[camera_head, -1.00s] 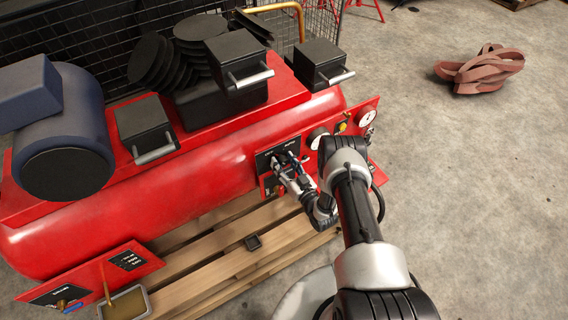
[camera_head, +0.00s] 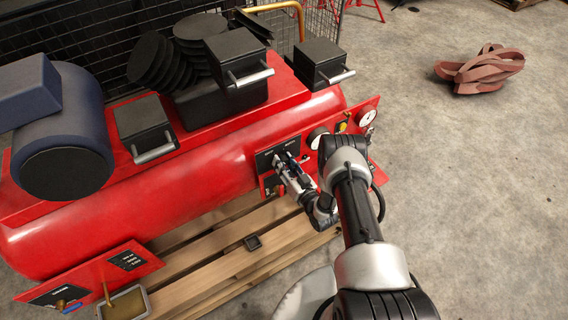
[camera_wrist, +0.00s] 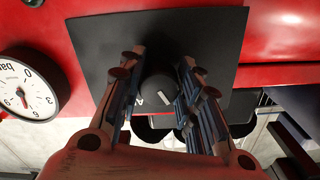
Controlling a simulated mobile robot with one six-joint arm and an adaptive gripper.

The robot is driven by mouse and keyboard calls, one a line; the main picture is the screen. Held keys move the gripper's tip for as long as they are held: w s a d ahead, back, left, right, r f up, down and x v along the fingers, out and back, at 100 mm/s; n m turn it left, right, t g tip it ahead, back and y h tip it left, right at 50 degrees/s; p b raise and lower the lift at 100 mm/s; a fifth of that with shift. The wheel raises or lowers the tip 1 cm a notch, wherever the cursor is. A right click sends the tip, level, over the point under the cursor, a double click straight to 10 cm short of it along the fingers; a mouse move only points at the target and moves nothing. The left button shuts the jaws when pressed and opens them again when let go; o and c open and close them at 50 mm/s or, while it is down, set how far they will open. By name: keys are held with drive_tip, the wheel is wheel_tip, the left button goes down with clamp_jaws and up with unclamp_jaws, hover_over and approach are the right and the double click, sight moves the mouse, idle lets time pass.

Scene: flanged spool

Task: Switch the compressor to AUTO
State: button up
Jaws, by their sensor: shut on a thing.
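The red compressor (camera_head: 215,165) lies across the left half of the head view. Its black switch plate (camera_head: 264,160) is on a red panel facing my arm; the plate also shows in the wrist view (camera_wrist: 215,40). A round dark knob (camera_wrist: 158,92) with a white pointer line sits between my fingers in the wrist view. The line slants. My gripper (camera_head: 284,160) is at the plate, its fingers (camera_wrist: 159,66) shut on the knob from both sides. In the head view the gripper hides the knob, and the plate's lettering is too small to read.
A pressure gauge (camera_wrist: 25,85) is left of the gripper in the wrist view. Another gauge (camera_head: 366,117) and a yellow part (camera_head: 341,127) are on the panel's right end. Wooden pallet slats (camera_head: 210,262) lie below. Bare concrete floor (camera_head: 480,210) is clear at right.

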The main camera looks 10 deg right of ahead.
drive_tip(key=m+b, duration=0.1)
drive_tip(key=m, duration=0.5)
drive_tip(key=shift+a+b, duration=0.1)
drive_tip(key=shift+b, duration=0.2)
drive_tip(key=m+b, duration=0.1)
drive_tip(key=m, duration=0.5)
drive_tip(key=shift+r, duration=0.1)
drive_tip(key=shift+a+m, duration=0.1)
drive_tip(key=shift+m, duration=0.3)
drive_tip(key=o, duration=1)
drive_tip(key=shift+o, duration=0.2)
drive_tip(key=v, duration=1.2)
drive_tip(key=shift+r, duration=0.15)
